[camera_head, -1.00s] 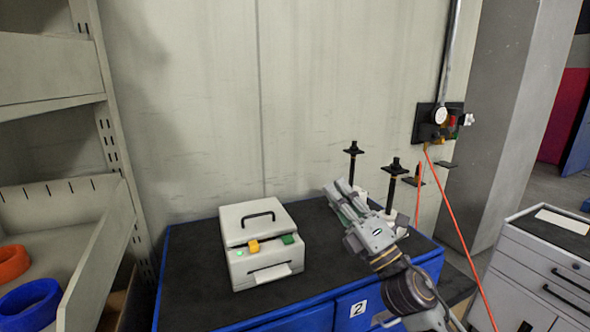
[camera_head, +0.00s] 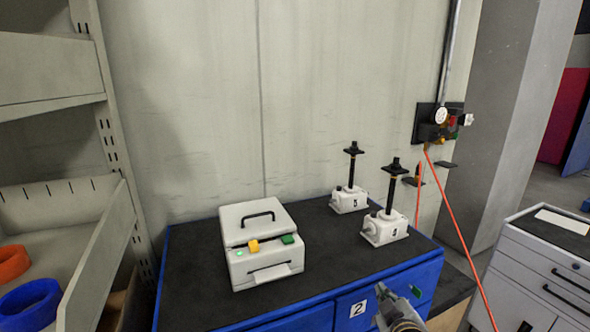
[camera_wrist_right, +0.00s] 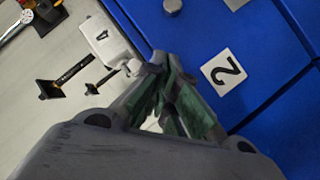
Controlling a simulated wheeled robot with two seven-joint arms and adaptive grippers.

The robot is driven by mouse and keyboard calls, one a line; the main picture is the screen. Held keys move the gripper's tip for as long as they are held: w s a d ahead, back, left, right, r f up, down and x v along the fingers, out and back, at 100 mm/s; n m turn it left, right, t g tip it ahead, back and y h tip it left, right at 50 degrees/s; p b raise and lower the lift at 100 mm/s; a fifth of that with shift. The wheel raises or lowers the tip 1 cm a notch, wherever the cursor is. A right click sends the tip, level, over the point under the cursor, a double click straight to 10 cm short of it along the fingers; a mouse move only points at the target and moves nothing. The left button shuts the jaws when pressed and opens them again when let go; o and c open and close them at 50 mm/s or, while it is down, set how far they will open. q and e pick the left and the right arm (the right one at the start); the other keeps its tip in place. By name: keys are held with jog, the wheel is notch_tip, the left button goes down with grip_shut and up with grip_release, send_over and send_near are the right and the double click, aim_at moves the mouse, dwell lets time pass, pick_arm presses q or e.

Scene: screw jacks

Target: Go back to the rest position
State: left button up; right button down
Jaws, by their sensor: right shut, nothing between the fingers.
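Two white screw jacks with black spindles stand upright at the right of the blue cabinet's dark top. Jack 5 (camera_head: 350,200) is at the back and jack 4 (camera_head: 385,228) is nearer. My right gripper (camera_head: 382,290) is low in front of the cabinet (camera_head: 310,318), apart from both jacks, with only its upper part in the head view. In the right wrist view my right gripper (camera_wrist_right: 163,72) has its green-padded fingers together and nothing between them. Jack 4 (camera_wrist_right: 103,38) also shows there, beyond the fingers. My left gripper is in neither view.
A white box-shaped device (camera_head: 262,245) with a handle and yellow and green buttons stands left of the jacks. A shelf with orange and blue rings (camera_head: 30,300) is at the left. An orange hose (camera_head: 460,230) hangs at the right beside a grey drawer cabinet (camera_head: 545,265).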

jog(key=s+f+m+g+y, duration=0.1)
jog(key=s+f+m+g, duration=0.4)
jog(key=s+f+g, duration=1)
jog(key=s+f+t, duration=0.1)
jog(key=s+f, duration=0.2)
jog(key=f, duration=0.9)
jog(key=s+f+t, duration=0.1)
jog(key=s+f, duration=0.1)
jog(key=f, duration=0.9)
jog(key=s+f+t, duration=0.1)
jog(key=s+f, duration=0.2)
jog(key=f, duration=0.9)
jog(key=s+d+f, duration=0.2)
jog(key=s+f, duration=0.8)
jog(key=s, duration=0.1)
jog(key=s+d+f+g, duration=0.1)
jog(key=s+d+f, duration=0.2)
jog(key=s+f, duration=0.7)
jog(key=shift+s+d+f, duration=0.15)
jog(key=shift+s, duration=0.45)
